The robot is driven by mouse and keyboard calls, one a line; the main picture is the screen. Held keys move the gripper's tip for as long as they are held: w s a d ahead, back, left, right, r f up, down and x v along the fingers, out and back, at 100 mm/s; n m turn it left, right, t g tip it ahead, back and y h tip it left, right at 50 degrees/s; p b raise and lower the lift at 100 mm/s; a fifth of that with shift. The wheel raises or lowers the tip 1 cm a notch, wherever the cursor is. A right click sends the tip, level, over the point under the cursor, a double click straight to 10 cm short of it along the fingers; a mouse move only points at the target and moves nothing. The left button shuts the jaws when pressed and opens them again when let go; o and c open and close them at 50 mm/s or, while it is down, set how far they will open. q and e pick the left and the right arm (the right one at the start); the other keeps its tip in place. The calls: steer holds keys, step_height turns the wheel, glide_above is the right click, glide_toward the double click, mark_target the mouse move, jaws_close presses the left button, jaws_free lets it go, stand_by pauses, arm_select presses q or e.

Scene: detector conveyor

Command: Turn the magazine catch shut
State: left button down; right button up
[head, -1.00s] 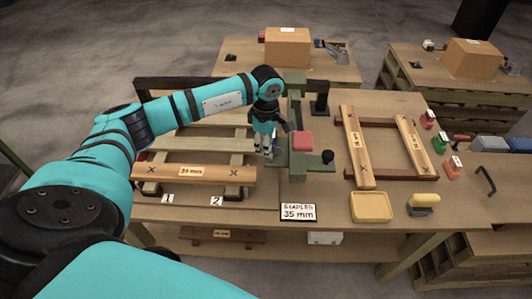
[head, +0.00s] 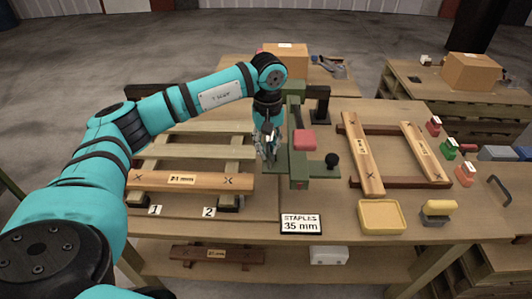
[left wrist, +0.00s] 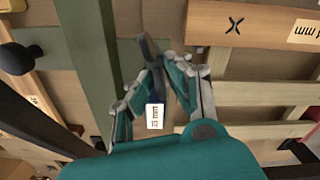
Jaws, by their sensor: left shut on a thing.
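The green stapling machine (head: 300,172) stands mid-table with a red pad (head: 304,140) and a black knob (head: 332,159). The left wrist view shows its green body (left wrist: 88,65) and a dark grey lever, apparently the magazine catch (left wrist: 149,48). My left gripper (head: 269,162) is at the machine's left side, pointing down. In the left wrist view its fingertips (left wrist: 159,70) close around the lever. A blue piece with a white label (left wrist: 155,116) shows between the fingers; the fingers partly hide it and the lever. My right gripper is not in view.
A sign (head: 301,224) reads "STAPLES 35 mm". A slatted wooden pallet (head: 185,151) lies left, a wooden frame (head: 362,165) right. A yellow tray (head: 382,217) and red (head: 433,126), green (head: 449,145) and orange (head: 465,175) labelled pieces stand further right.

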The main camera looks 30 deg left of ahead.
arm_select(q)
steer(key=shift+w+d+r+m+b, duration=0.15)
steer(key=shift+m+b, duration=0.25)
steer(key=shift+m, duration=0.4)
steer(key=shift+w+d+f+m+b, duration=0.1)
steer(key=shift+m+b, duration=0.25)
steer(key=shift+m, duration=0.45)
steer(key=shift+r, duration=0.1)
steer(key=c, duration=1.4)
jaws_free()
steer(key=shift+c, duration=0.2)
steer(key=shift+r, duration=0.2)
step_height(320, 180, up, 12)
steer(key=shift+f, duration=0.25)
